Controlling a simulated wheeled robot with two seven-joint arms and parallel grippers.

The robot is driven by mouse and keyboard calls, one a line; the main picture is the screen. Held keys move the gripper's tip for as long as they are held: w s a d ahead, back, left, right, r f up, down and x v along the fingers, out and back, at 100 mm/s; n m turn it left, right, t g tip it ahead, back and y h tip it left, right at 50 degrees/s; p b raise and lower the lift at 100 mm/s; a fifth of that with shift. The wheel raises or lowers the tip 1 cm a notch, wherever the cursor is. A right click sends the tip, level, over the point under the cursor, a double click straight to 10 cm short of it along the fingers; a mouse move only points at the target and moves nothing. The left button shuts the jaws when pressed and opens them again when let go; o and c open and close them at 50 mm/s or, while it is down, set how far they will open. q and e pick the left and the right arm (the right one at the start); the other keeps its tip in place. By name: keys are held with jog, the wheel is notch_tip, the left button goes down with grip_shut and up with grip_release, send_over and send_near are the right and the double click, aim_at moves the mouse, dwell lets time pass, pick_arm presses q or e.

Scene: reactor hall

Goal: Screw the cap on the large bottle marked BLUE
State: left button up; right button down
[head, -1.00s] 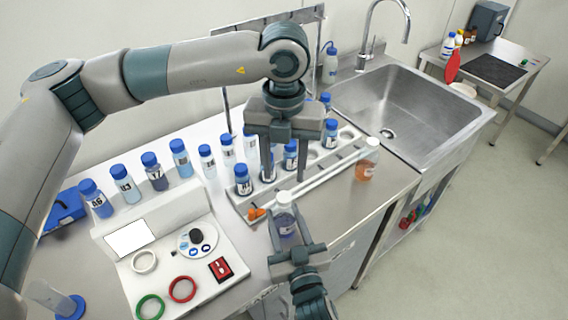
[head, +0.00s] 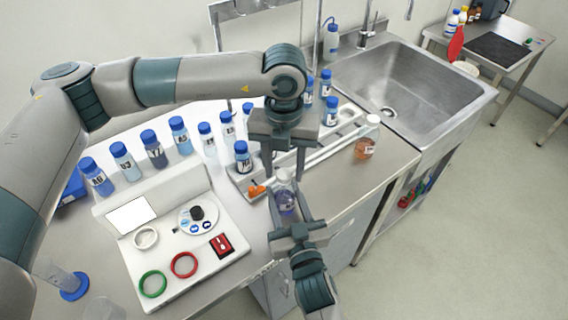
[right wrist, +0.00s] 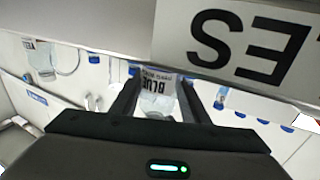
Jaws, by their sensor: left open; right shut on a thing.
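A clear bottle (head: 287,203) with bluish contents stands upright in my right gripper (head: 292,232), beyond the front edge of the bench. The right wrist view shows the bottle (right wrist: 157,104) between the fingers, with an upside-down label reading BLUE. My right gripper is shut on it. My left gripper (head: 283,172) points down directly over the bottle, its fingers spread at the bottle's neck. Its fingers partly hide the bottle's top. I cannot tell whether a cap sits on it or touches the fingers.
A long rack (head: 327,150) with blue-capped bottles lies behind the grippers. A white console (head: 200,275) with coloured rings is at left. More blue-capped bottles (head: 155,150) line the back. Floor at right is clear.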

pick_arm(q)
jog(key=shift+c, duration=0.7)
grip_shut()
